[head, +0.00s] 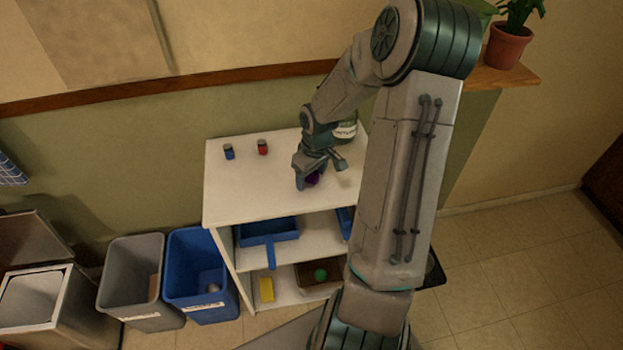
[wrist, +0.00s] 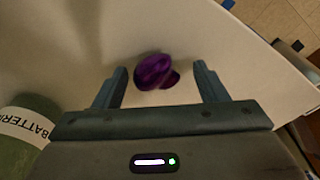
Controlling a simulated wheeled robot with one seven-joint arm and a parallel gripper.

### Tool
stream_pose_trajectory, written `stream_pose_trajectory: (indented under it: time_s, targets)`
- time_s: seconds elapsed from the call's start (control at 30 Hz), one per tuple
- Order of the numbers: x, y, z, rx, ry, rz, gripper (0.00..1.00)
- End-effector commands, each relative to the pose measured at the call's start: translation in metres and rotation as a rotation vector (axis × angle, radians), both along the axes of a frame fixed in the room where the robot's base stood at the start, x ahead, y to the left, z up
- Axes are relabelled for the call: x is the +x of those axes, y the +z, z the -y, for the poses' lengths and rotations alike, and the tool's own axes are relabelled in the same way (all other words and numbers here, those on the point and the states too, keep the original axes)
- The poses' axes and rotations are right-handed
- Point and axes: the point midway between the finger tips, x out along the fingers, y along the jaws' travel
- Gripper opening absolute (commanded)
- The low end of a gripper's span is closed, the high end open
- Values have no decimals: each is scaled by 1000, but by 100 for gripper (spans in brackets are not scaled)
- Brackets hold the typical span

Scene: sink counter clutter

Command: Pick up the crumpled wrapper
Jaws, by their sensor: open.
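The crumpled wrapper (wrist: 153,71) is a shiny purple lump on the white top of a shelf unit. In the wrist view it lies between and slightly beyond the two fingertips of my gripper (wrist: 162,80), nearer the left finger. In the head view only a bit of purple wrapper (head: 313,179) shows beside my gripper (head: 309,177), which reaches down at the shelf top and partly hides it. My gripper is open, with a wide gap between the fingers and nothing held.
A green container labelled "BATTERI..." (wrist: 22,140) stands close on the left in the wrist view. A blue jar (head: 229,152) and a red jar (head: 262,147) stand at the back left of the white top (head: 245,190). Bins (head: 133,270) stand left of the unit.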

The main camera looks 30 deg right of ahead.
Motion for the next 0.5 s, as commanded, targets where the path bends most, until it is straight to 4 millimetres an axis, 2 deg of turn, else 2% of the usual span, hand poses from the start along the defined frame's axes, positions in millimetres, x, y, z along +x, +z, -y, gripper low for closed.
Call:
stream_pose_trajectory:
  time_s: [0.07, 0.23, 0.5]
  targets:
    - [0, 0, 0, 0, 0, 0, 66]
    - [0, 0, 0, 0, 0, 0, 19]
    - [0, 0, 0, 0, 0, 0, 18]
